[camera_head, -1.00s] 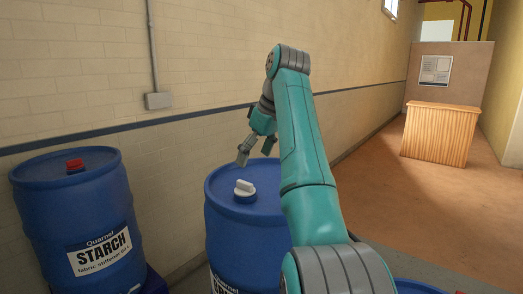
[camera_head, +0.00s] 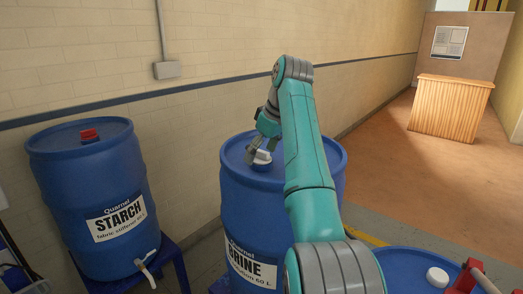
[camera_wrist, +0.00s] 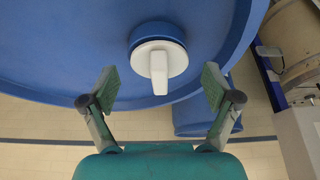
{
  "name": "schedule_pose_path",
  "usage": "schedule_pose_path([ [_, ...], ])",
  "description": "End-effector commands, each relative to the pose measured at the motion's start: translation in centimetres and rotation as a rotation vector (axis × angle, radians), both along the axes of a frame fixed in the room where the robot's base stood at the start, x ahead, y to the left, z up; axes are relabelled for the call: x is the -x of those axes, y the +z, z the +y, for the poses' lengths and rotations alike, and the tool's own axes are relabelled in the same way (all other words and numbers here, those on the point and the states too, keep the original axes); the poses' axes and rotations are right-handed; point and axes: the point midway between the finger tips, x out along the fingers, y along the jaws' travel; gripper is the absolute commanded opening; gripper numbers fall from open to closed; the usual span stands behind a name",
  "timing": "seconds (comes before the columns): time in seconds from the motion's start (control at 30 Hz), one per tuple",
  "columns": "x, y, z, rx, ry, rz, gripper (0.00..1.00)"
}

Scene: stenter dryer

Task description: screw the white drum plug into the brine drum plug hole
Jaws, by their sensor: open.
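The white drum plug (camera_head: 262,157) sits on the raised blue collar of the plug hole on top of the blue brine drum (camera_head: 250,215). How deep it is seated I cannot tell. In the wrist view the plug (camera_wrist: 157,58) looks upright, with its grip tab pointing towards my gripper, and covers the hole; the blue collar (camera_wrist: 152,30) shows behind it. My gripper (camera_wrist: 160,80) is open, its fingers on either side of the tab with clear gaps. In the head view my gripper (camera_head: 262,148) is right at the plug and partly overlaps it.
A blue starch drum (camera_head: 95,200) with a red plug (camera_head: 89,135) stands at left on a blue stand. Another blue drum top (camera_head: 400,268) with a white cap (camera_head: 437,275) is at front right. The brick wall (camera_head: 215,50) runs behind.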

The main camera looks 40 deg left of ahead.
Motion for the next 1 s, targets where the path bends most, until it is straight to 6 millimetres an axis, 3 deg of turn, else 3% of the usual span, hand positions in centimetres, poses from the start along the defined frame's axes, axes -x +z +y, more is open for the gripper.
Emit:
schedule_pose_path([
  [0.03,0.00,0.00,0.00,0.000,0.000,0.000,0.88],
  [0.3,0.00,0.02,0.00,0.000,0.000,0.000,0.24],
  [0.37,0.00,0.04,0.01,0.000,0.000,0.000,0.19],
  [0.53,0.08,-0.02,0.09,-0.001,-0.080,-0.002,0.18],
  [0.8,0.07,-0.01,0.14,0.000,-0.380,-0.001,0.18],
  [1.0,0.02,0.02,0.11,-0.001,-0.451,0.000,0.18],
])
